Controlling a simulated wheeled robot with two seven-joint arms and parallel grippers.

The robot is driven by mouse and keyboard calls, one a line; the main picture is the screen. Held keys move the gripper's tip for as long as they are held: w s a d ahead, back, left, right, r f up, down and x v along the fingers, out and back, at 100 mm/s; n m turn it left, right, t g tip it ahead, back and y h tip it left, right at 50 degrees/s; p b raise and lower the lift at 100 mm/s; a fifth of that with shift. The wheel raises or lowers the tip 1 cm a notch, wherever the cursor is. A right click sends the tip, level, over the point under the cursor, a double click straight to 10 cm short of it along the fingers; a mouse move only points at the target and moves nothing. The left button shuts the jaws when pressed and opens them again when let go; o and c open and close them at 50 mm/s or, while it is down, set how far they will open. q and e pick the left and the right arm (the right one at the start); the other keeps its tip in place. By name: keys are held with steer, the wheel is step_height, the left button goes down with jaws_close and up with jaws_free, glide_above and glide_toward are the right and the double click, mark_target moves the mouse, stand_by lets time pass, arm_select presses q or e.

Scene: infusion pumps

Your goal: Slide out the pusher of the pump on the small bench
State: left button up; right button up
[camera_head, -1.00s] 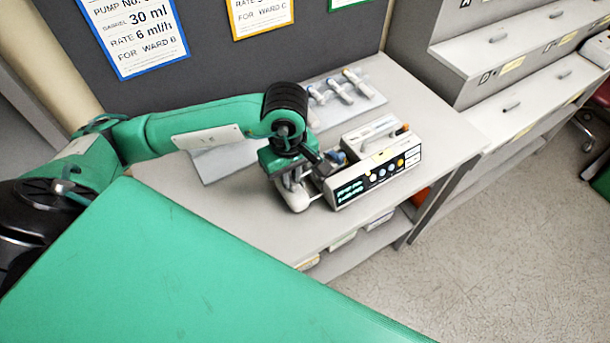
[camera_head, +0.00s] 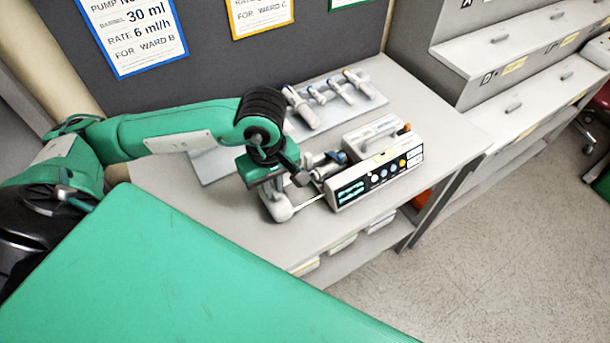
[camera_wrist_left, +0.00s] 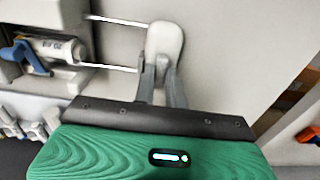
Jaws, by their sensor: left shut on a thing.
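The pump (camera_head: 378,176) sits on the small bench (camera_head: 235,222), its lit screen and buttons facing the front. Its white pusher (camera_head: 279,208) stands out to the left of the pump body on thin rods. My left gripper (camera_head: 277,200) is shut on the pusher. In the left wrist view the fingers (camera_wrist_left: 160,75) close on the white pusher (camera_wrist_left: 165,40), and two rods run left from it to the pump (camera_wrist_left: 45,65). A syringe with a blue part (camera_wrist_left: 32,52) lies in the pump. My right gripper is not in view.
A grey tray (camera_head: 212,166) with several syringes (camera_head: 318,95) lies at the back of the bench. Cards (camera_head: 135,30) hang on the dark panel behind. A drawer unit (camera_head: 500,60) stands to the right. The bench's front left is clear.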

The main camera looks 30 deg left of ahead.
arm_select(q)
steer(key=shift+s+a+b, duration=0.15)
steer(key=shift+s+b, duration=0.1)
steer(key=shift+b, duration=0.1)
stand_by(0.7)
steer(key=o, duration=0.6)
steer(key=shift+c, duration=0.2)
steer(key=shift+r+p, duration=1.45)
steer(key=shift+r, duration=2.1)
